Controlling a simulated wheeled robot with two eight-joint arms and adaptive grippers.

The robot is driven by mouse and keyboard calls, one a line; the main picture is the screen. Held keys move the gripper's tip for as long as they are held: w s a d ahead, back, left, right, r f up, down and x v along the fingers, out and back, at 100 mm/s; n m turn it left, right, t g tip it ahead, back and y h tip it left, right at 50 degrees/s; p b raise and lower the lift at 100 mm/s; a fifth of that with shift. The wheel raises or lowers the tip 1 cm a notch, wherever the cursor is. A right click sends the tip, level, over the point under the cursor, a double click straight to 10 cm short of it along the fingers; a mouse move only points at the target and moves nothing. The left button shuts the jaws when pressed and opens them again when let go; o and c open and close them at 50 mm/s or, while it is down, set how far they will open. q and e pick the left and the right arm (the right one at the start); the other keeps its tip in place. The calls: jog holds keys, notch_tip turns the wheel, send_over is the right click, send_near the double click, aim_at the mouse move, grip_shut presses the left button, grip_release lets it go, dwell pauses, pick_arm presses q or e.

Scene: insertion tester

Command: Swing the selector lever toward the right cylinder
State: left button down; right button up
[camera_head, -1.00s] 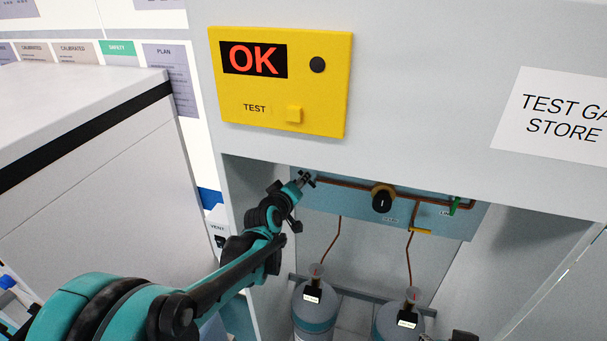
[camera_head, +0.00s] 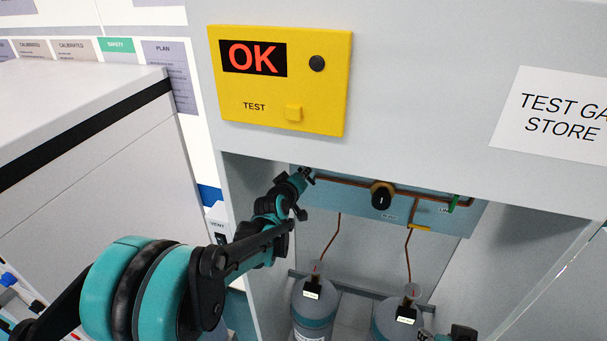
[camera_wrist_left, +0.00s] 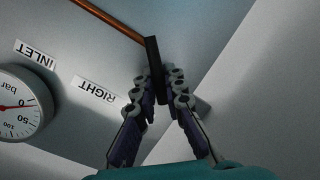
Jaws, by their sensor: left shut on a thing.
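The left gripper (camera_head: 308,175) is at the left end of the blue panel (camera_head: 350,206) under the yellow tester. In the left wrist view its fingers (camera_wrist_left: 160,85) are closed on a dark bar, which looks like the selector lever (camera_wrist_left: 152,58). The bar stands at the end of a copper pipe (camera_wrist_left: 112,18), beside an upside-down RIGHT label (camera_wrist_left: 97,90). In the head view the gripper hides most of the lever. The right cylinder (camera_head: 397,318) and left cylinder (camera_head: 314,310) stand below. Part of what looks like the right gripper (camera_head: 460,332) shows at the bottom edge, its fingers unclear.
A pressure gauge (camera_wrist_left: 18,105) and an INLET label (camera_wrist_left: 36,53) are near the fingers. The cabinet's left wall (camera_head: 238,200) is close to my left arm.

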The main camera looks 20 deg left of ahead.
aim_at(313, 181)
pick_arm(q)
jog(key=shift+d, duration=0.1)
jog(key=m+b, duration=0.1)
jog(key=d+m+y, duration=0.1)
jog(key=m+y+b, duration=0.1)
jog(key=shift+d+r+m+b, duration=0.25)
jog(key=shift+r+m+b, duration=0.05)
jog(key=shift+r+m, duration=0.1)
jog(key=m+b, duration=0.1)
jog(key=d+m+y+b, duration=0.1)
jog(key=shift+d+m+t, duration=0.1)
jog(key=shift+m+t, duration=0.2)
jog(key=shift+m, duration=0.1)
jog(key=m+b, duration=0.1)
jog(key=d+m+b, duration=0.1)
jog(key=m+y+b, duration=0.1)
jog(key=shift+s+d+f+m+t, duration=0.1)
jog(key=shift+d+f+m+t, duration=0.05)
jog(key=shift+d+m+t, duration=0.2)
jog(key=shift+d+f+m+t+y+b, duration=0.15)
jog(key=shift+d+m+t+y+b, duration=0.15)
jog(key=shift+m+b, duration=0.65)
jog(key=shift+d+f+m+t+y+b, duration=0.25)
jog(key=shift+m+b, duration=0.4)
jog(key=shift+m, duration=0.55)
jog(key=shift+r, duration=0.1)
jog(key=c, duration=1.6)
grip_release()
jog(key=shift+d, duration=0.1)
